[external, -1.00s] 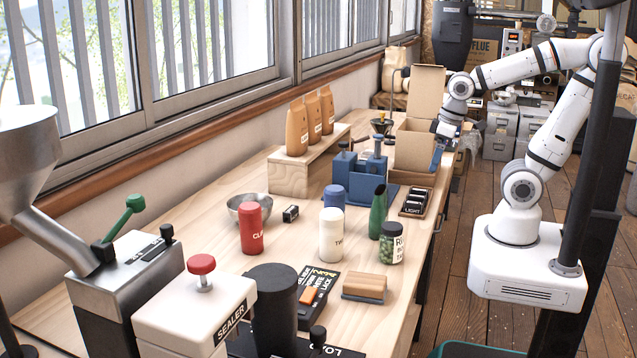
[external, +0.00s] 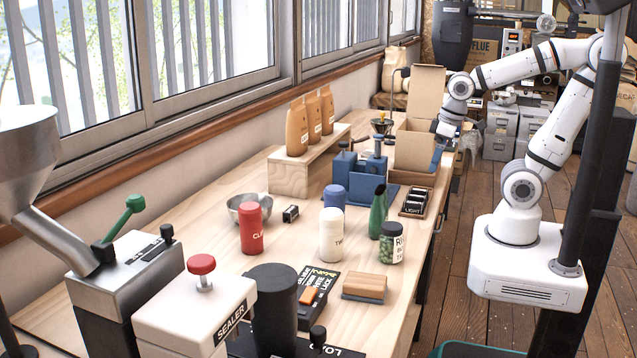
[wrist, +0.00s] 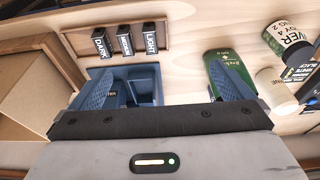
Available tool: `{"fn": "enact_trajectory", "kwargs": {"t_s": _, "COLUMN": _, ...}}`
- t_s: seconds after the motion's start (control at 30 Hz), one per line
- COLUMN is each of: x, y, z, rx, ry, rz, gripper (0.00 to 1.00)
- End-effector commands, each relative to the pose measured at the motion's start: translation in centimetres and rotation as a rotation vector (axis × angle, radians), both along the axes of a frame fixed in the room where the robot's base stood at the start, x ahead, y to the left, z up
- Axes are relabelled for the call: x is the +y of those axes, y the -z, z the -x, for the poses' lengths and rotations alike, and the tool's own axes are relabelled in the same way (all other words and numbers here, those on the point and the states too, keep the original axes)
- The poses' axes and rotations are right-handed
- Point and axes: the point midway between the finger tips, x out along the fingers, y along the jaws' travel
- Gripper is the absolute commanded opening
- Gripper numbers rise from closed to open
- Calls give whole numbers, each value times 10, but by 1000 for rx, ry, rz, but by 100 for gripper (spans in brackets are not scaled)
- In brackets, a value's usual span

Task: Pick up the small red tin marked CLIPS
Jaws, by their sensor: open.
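The small red tin (external: 251,229) stands upright on the wooden bench in the external view, left of a white tin (external: 332,235). I cannot see the red tin in the wrist view. My gripper (external: 440,152) is at the far right edge of the bench, beside the open cardboard box, well away from the red tin. In the wrist view my gripper (wrist: 160,75) has its two blue fingers spread wide, with nothing held between them.
A blue tin (external: 334,197), a green bottle (external: 378,213) and a jar (external: 391,243) stand right of the red tin. A metal bowl (external: 240,203) is close behind it. The blue stand (external: 362,175) and cardboard box (external: 413,150) lie between it and my gripper. Bare bench lies before the tin.

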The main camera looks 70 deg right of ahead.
Motion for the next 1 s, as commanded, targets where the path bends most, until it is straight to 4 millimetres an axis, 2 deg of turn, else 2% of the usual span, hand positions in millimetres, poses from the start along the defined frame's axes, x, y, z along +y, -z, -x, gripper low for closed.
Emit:
{"fn": "enact_trajectory", "kwargs": {"t_s": 0.1, "x": 0, "y": 0, "z": 0, "rx": 0, "ry": 0, "rz": 0, "gripper": 99}}
{"fn": "enact_trajectory", "kwargs": {"t_s": 0.37, "x": 0, "y": 0, "z": 0, "rx": 0, "ry": 0, "rz": 0, "gripper": 78}}
{"fn": "enact_trajectory", "kwargs": {"t_s": 0.57, "x": 0, "y": 0, "z": 0, "rx": 0, "ry": 0, "rz": 0, "gripper": 78}}
{"fn": "enact_trajectory", "kwargs": {"t_s": 0.67, "x": 2, "y": -4, "z": -6, "rx": -3, "ry": -5, "rz": 0, "gripper": 78}}
{"fn": "enact_trajectory", "kwargs": {"t_s": 0.77, "x": 8, "y": -13, "z": -29, "rx": -14, "ry": -23, "rz": 3, "gripper": 78}}
{"fn": "enact_trajectory", "kwargs": {"t_s": 0.87, "x": 21, "y": -27, "z": -68, "rx": -34, "ry": -56, "rz": 5, "gripper": 78}}
{"fn": "enact_trajectory", "kwargs": {"t_s": 1.0, "x": 53, "y": -41, "z": -137, "rx": -74, "ry": -112, "rz": 8, "gripper": 78}}
